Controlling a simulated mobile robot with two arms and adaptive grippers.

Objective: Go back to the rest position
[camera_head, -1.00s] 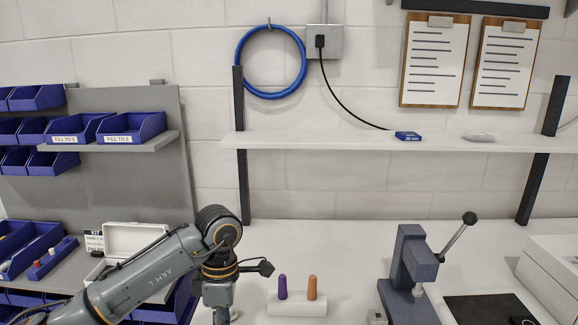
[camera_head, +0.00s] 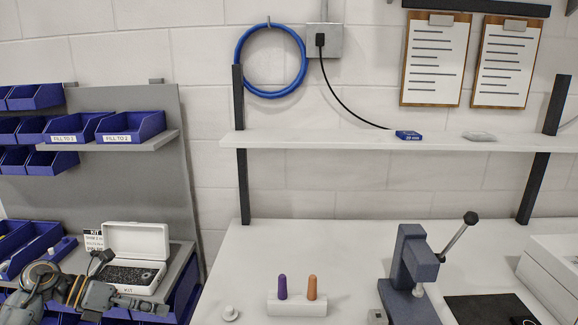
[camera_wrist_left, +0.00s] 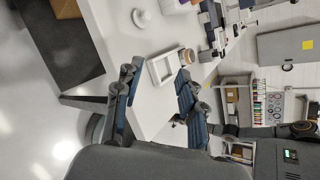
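My left gripper (camera_head: 160,308) is low at the left in the head view, in front of the open white kit box (camera_head: 137,240). In the left wrist view its two fingers (camera_wrist_left: 158,85) stand apart with nothing between them. Beyond them lies the white bench top with a white frame-like tray (camera_wrist_left: 165,68), which is apart from the fingers. My right gripper does not show clearly in any view.
A white block (camera_head: 297,304) holds a purple peg (camera_head: 282,287) and an orange peg (camera_head: 312,287). A small white knob (camera_head: 230,313) stands left of it. A lever press (camera_head: 412,270) and a black mat (camera_head: 490,309) are at the right. Blue bins (camera_head: 132,127) line the left.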

